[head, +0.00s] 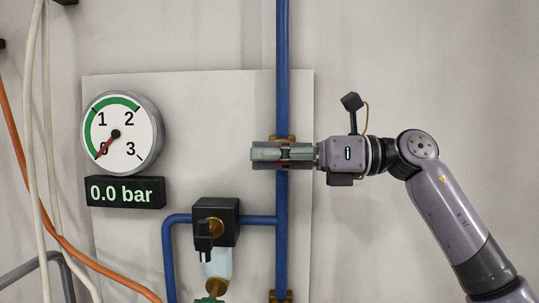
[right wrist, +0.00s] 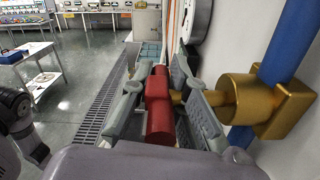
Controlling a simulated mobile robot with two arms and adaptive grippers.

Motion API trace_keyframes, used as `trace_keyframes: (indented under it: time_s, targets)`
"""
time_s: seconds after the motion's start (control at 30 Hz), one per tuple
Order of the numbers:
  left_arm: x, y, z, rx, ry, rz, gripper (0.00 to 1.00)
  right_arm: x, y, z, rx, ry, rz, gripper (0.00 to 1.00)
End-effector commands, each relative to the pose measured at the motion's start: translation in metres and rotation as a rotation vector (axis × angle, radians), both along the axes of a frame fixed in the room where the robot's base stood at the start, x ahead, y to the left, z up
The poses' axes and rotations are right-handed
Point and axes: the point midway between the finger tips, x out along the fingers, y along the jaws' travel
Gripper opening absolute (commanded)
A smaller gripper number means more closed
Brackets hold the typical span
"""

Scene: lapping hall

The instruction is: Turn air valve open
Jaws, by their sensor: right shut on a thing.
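My right gripper (head: 268,153) reaches in from the right in front of the blue pipe (head: 283,60), its fingers pointing left. It is shut on the red valve handle (right wrist: 158,105), which shows between the fingers in the right wrist view. A short brass stem joins the handle to the brass valve body (right wrist: 245,100) on the pipe. In the head view the gripper hides most of the valve, so the handle's angle is hard to tell there. The round gauge (head: 122,133) has its red needle at 0, and the display (head: 125,192) reads 0.0 bar. My left gripper is not in view.
A black valve block (head: 215,222) with a brass fitting sits below on a blue side pipe (head: 170,255). White and orange hoses (head: 20,150) hang at the left. The wall right of the panel is bare. Tables (right wrist: 40,75) stand farther off in the right wrist view.

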Motion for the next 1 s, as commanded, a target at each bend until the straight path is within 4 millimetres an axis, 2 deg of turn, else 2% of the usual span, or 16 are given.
trace_keyframes:
  time_s: [0.13, 0.57, 0.77, 1.0]
  targets:
    - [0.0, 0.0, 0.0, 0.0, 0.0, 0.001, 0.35, 0.0, 0.0, 0.0, 0.001, 0.0, -0.001, 0.0]
    - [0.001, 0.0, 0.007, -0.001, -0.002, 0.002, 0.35, 0.001, -0.001, 0.003, -0.023, -0.001, -0.003, 0.0]
    - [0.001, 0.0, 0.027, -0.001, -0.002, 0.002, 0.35, 0.001, -0.001, 0.005, -0.114, -0.001, -0.004, 0.0]
    - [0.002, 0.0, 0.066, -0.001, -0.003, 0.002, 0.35, 0.001, -0.002, 0.005, -0.31, -0.002, -0.005, 0.0]
